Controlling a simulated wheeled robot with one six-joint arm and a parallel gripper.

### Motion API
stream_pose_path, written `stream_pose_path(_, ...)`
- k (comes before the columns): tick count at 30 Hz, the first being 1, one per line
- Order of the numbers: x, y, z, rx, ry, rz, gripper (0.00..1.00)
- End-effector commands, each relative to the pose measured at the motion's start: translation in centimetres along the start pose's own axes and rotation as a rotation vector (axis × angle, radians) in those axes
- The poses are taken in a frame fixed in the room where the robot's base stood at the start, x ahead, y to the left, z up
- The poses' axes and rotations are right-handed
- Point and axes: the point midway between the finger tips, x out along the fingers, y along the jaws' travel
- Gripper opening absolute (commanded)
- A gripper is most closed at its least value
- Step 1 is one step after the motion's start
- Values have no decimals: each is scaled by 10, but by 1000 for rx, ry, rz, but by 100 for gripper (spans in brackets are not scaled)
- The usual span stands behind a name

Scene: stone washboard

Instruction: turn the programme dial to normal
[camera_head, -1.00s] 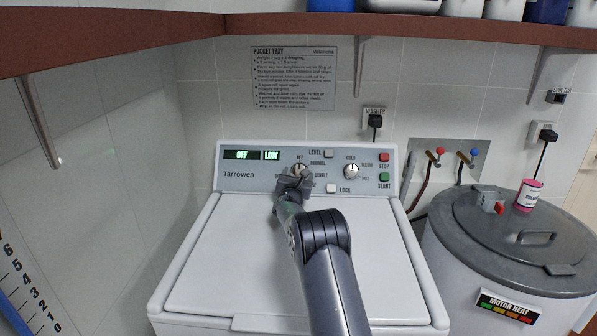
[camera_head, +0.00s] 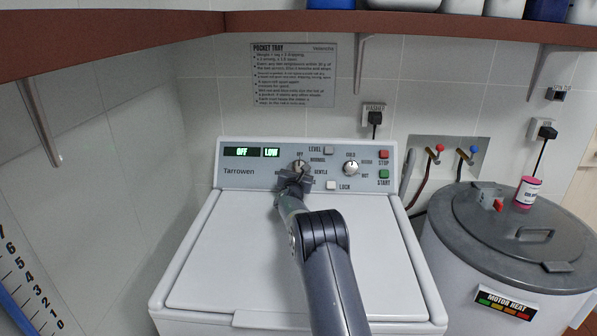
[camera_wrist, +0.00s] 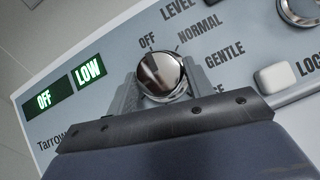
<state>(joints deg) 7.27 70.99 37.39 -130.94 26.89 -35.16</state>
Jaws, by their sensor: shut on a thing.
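The programme dial (camera_wrist: 162,75) is a round silver knob on the washer's grey panel, with OFF, NORMAL and GENTLE printed around it and another word partly hidden. Its dark pointer mark seems to lie near OFF, but I cannot tell exactly. My gripper (camera_head: 297,176) reaches the dial from the front; in the wrist view its grey fingers (camera_wrist: 160,92) stand on both sides of the knob, shut on it. The display (camera_head: 256,152) reads OFF and LOW in green. In the head view the gripper hides the dial's lower part.
A second dial (camera_head: 351,168) is to the right, with red STOP (camera_head: 384,154) and green START (camera_head: 384,176) buttons beyond.

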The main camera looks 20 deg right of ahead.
Motion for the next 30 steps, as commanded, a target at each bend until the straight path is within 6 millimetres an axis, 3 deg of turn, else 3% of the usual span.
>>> stream_pose_path(5, 0, 0, 0, 0, 0, 0, 26)
stream_pose_path(17, 0, 2, 0, 64, -4, -45, 26)
stream_pose_path(30, 0, 7, 2, 347, -22, -259, 26)
